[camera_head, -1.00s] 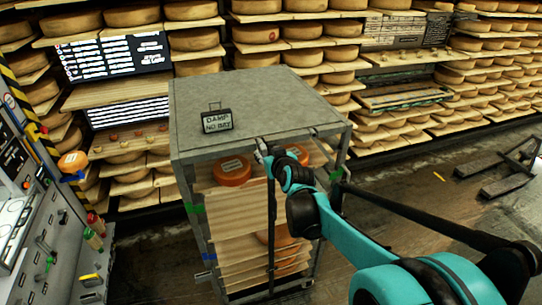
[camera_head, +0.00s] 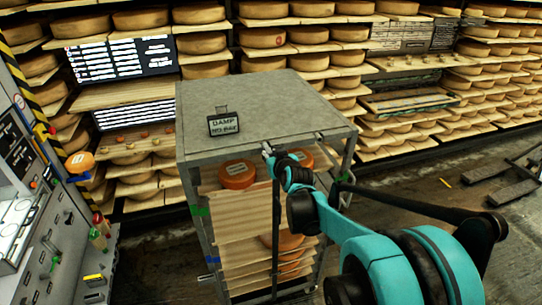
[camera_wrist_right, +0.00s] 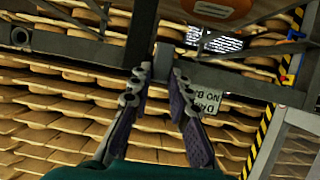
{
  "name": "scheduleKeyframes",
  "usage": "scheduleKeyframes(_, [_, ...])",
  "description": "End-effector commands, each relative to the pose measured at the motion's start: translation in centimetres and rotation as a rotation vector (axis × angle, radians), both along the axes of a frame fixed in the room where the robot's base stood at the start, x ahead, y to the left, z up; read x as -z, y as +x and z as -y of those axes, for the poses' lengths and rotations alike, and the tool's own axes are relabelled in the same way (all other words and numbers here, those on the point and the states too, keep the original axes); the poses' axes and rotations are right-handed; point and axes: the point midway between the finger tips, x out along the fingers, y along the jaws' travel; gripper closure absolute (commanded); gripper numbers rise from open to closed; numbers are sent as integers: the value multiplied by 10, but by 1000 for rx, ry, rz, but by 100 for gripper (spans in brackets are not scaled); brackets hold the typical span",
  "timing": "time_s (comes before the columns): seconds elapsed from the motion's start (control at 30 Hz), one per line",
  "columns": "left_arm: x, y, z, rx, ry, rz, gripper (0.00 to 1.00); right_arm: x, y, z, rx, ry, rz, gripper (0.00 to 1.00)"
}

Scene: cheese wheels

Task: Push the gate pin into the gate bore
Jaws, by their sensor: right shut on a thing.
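My right gripper (camera_head: 270,154) is at the top front edge of the grey cart (camera_head: 255,100), beside the top of a dark upright gate bar (camera_head: 275,235). In the right wrist view my right gripper (camera_wrist_right: 161,80) is shut on a small grey part, apparently the gate pin (camera_wrist_right: 162,64). A dark bar stands right beside the fingers. The gate bore is not distinguishable, and I cannot tell how far the pin is in it. My left gripper is not in view.
A small sign (camera_head: 223,123) stands on the cart top. Orange cheese wheels (camera_head: 237,174) sit on the cart's upper shelf. A control panel (camera_head: 40,220) stands at the left. Cheese racks (camera_head: 290,35) fill the back.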

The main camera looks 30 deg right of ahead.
Motion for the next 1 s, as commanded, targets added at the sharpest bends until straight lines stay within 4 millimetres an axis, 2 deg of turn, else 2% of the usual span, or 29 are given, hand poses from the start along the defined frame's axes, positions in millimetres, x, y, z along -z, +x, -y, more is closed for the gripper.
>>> scheduleKeyframes(0.33, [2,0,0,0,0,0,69,1,4,1,-1,1,-1,100])
scheduleKeyframes(0.37, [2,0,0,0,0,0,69,0,4,1,-1,1,-1,77])
scheduleKeyframes(0.43, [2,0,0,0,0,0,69,0,4,1,-1,1,-1,58])
scheduleKeyframes(0.77, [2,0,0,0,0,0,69,-1,3,1,0,0,0,58])
scheduleKeyframes(0.87, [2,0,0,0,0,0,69,-3,-3,-1,0,0,0,58])
scheduleKeyframes(1.0, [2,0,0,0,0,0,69,-11,-22,-6,1,2,0,58])
